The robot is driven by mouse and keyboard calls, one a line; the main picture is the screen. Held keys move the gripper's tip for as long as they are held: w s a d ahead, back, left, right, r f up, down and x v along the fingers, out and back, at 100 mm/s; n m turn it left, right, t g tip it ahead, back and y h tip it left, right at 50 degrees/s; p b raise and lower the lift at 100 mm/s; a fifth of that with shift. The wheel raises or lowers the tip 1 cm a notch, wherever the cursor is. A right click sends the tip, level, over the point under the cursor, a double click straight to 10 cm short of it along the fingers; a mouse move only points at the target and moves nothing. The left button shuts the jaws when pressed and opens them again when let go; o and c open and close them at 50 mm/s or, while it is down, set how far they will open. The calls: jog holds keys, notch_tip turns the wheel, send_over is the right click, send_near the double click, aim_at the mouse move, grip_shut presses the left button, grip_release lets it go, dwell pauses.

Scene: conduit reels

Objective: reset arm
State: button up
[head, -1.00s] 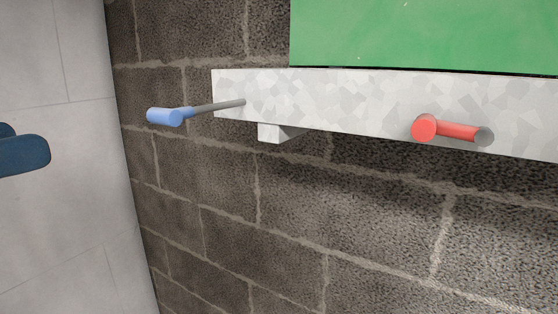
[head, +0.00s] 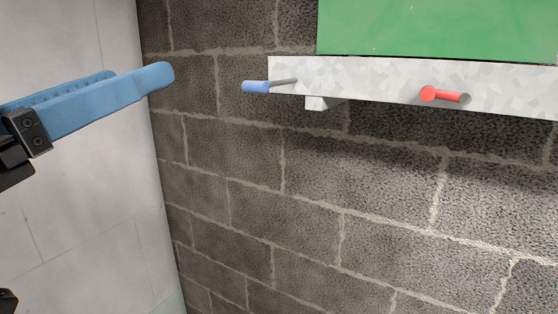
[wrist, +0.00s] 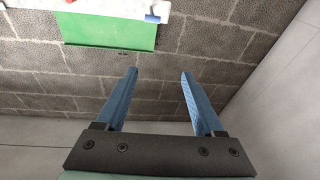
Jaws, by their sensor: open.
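My gripper (wrist: 160,76) is open and empty in the wrist view, its two blue fingers spread apart with only the wall beyond them. In the head view its blue fingers (head: 120,88) reach in from the left edge, left of and apart from the blue-tipped peg. The blue-tipped peg (head: 256,87) and a red peg (head: 441,95) stick out from a pale mottled rail (head: 360,75) on the wall. The blue tip also shows in the wrist view (wrist: 152,18).
A green panel (head: 430,28) is above the rail in the head view; it also shows in the wrist view (wrist: 110,32). A small pale block (head: 316,103) is under the rail. Dark block wall (head: 290,200) meets a pale tiled surface (head: 85,210) at the left.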

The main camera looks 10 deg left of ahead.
jog(key=w+d+r+n+t+y, duration=0.25)
jog(key=w+d+t, duration=0.2)
jog(key=d, duration=0.55)
jog(key=s+d+r+t+y, duration=0.2)
jog(key=s+d+t, duration=0.1)
jog(key=d, duration=0.4)
jog(key=shift+s+d+m, duration=0.2)
jog(key=shift+s+m, duration=0.15)
jog(key=shift+s, duration=0.4)
jog(key=shift+r, duration=0.1)
